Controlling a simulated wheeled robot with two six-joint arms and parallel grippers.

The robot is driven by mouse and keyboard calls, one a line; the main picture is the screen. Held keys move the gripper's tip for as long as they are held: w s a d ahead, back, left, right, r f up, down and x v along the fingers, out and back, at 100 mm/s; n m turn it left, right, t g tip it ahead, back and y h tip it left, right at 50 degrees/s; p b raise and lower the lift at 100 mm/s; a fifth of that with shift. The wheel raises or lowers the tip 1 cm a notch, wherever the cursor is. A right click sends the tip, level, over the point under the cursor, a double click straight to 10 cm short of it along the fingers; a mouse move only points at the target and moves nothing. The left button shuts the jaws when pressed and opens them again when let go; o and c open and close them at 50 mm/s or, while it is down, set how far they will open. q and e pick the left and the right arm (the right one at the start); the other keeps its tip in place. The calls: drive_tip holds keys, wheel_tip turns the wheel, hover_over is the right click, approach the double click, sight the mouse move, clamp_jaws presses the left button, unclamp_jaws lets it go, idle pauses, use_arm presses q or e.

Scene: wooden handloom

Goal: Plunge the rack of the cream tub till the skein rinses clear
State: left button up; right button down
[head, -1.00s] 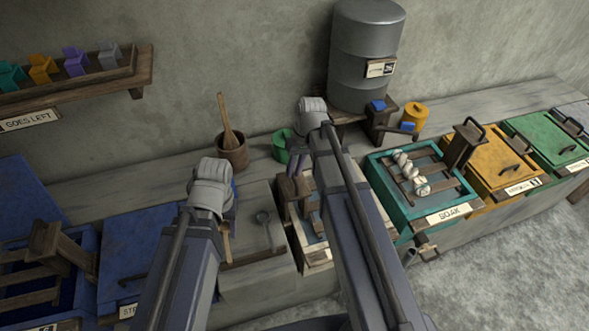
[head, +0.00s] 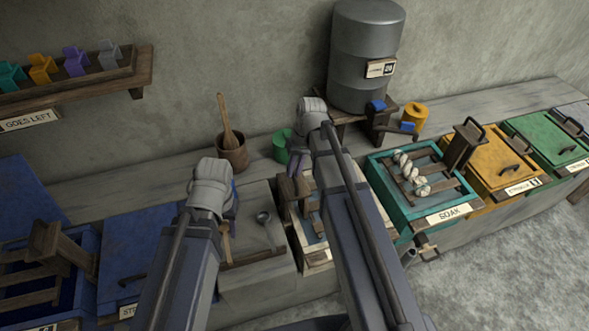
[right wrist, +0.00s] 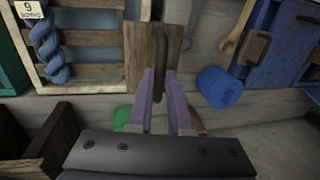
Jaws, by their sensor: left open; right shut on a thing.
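The cream tub (head: 318,258) stands between the grey counter section and the teal tub, mostly hidden behind my right arm. In the right wrist view its pale rim (right wrist: 90,78) frames wooden slats, with a twisted blue skein (right wrist: 47,50) on them. My right gripper (right wrist: 158,98) is shut on the dark handle of the rack's upright wooden post (right wrist: 138,45); it also shows in the head view (head: 298,172). My left gripper (head: 232,205) is open over the counter left of the tub, its fingers largely hidden by its own wrist. The water's clarity cannot be told.
A teal tub (head: 377,187) with a pale skein stands to the right, then lidded yellow (head: 490,175) and green tubs. Blue tubs (head: 140,225) stand left. A green pail (head: 281,146), a brown pot (head: 232,152) and a metal drum (head: 366,60) stand behind.

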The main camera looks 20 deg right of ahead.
drive_tip(key=shift+r, duration=0.15)
wheel_tip(320, 180, up, 3)
drive_tip(key=p, duration=0.3)
drive_tip(key=c, duration=0.8)
unclamp_jaws()
drive_tip(key=shift+c, duration=0.2)
wheel_tip(320, 180, up, 8)
drive_tip(key=d+p, duration=0.1)
drive_tip(key=p, duration=0.6)
drive_tip(key=shift+d+f+p, duration=0.25)
drive_tip(key=shift+d+p, duration=0.05)
drive_tip(key=shift+p, duration=0.1)
